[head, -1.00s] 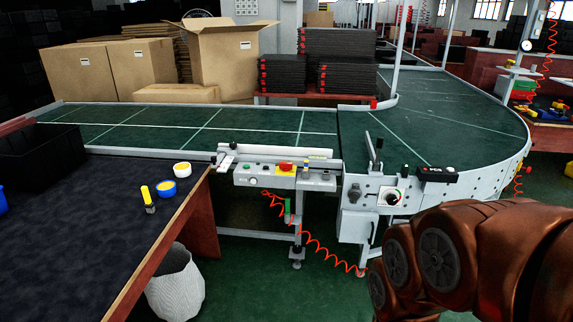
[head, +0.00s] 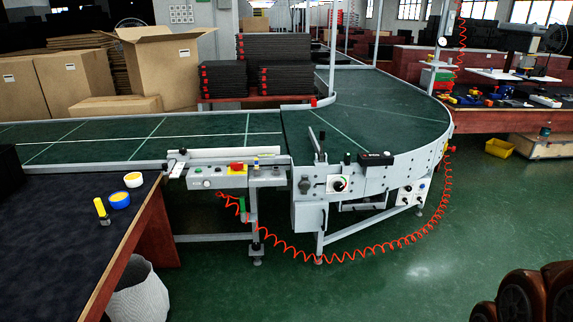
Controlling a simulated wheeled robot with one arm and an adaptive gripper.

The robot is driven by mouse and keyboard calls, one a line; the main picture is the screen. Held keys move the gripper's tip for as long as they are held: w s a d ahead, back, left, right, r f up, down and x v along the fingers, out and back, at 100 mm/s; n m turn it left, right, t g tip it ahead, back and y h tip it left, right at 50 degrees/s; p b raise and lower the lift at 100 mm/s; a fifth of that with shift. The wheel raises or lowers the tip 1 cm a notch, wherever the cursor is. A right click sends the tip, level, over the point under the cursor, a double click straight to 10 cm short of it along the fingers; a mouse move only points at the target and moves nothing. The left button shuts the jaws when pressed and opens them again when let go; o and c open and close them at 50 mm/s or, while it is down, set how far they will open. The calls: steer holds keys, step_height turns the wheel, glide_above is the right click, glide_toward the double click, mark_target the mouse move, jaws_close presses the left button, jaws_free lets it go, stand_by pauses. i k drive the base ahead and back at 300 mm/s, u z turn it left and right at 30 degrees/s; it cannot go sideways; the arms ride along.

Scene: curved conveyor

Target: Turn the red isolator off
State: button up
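A red knob on a yellow base, which looks like the red isolator (head: 237,166), sits on the grey control panel (head: 210,183) at the front edge of the conveyor, left of centre. It is too small to read its position. A black and white rotary dial (head: 339,184) is on the grey conveyor housing to its right. My gripper is out of view; only copper-coloured links of my arm show at the bottom right, well apart from the panel.
A dark table (head: 60,230) with yellow-topped items stands at front left, with a white bin (head: 140,295) beside it. A red coiled cable (head: 375,247) hangs in front of the conveyor (head: 370,105). Green floor (head: 400,285) is open before it.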

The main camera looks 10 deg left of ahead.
mark_target(238, 167)
steer(key=u, duration=0.15)
steer(key=i, duration=1.1)
steer(key=u, duration=0.85)
steer(key=i, duration=1.7)
steer(key=u, duration=1.2)
steer(key=i, duration=0.6)
steer(key=u, duration=0.2)
